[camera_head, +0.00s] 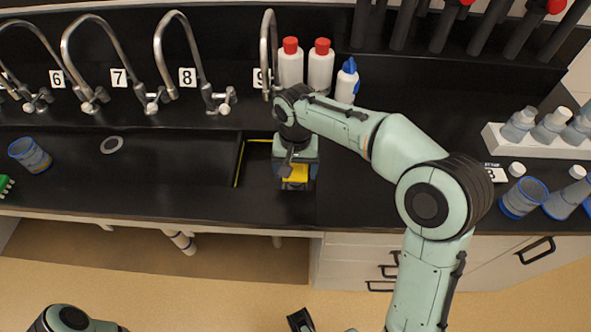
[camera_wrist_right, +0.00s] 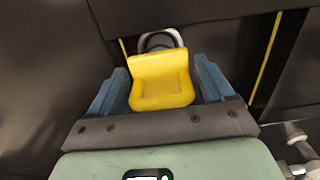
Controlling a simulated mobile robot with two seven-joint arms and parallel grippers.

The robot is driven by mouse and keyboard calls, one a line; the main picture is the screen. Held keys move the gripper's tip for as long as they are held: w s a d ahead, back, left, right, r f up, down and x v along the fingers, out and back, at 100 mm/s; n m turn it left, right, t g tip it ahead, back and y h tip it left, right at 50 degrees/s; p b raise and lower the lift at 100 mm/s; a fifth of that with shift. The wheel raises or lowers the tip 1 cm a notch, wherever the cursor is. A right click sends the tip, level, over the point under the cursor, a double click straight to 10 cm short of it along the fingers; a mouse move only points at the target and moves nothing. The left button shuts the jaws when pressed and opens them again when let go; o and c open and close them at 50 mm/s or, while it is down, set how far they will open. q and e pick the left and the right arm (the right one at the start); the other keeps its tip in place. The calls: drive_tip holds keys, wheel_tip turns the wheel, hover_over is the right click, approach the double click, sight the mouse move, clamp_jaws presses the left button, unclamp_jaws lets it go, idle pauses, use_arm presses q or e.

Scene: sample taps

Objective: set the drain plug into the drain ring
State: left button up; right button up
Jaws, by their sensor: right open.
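The yellow drain plug (camera_wrist_right: 162,82) is between the two fingers of my right gripper (camera_wrist_right: 160,84), which is open around it. In the head view my right gripper (camera_head: 295,166) points down into the recessed sink, with the yellow plug (camera_head: 295,173) below it. The grey drain ring (camera_wrist_right: 160,40) shows just beyond the plug in the wrist view and is partly hidden by it. I cannot tell whether the plug is seated in the ring or only over it.
The sink walls, with yellow edging (camera_head: 239,163), stand close around my right gripper. A curved tap (camera_head: 268,50), red-capped bottles (camera_head: 291,62) and a blue-capped bottle (camera_head: 347,80) stand behind. A blue-rimmed beaker (camera_head: 523,197) and a white rack (camera_head: 540,145) are at the right.

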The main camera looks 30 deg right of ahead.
wheel_tip(320, 180, up, 11)
drive_tip(key=shift+r+p, duration=0.1)
drive_tip(key=shift+p, duration=0.95)
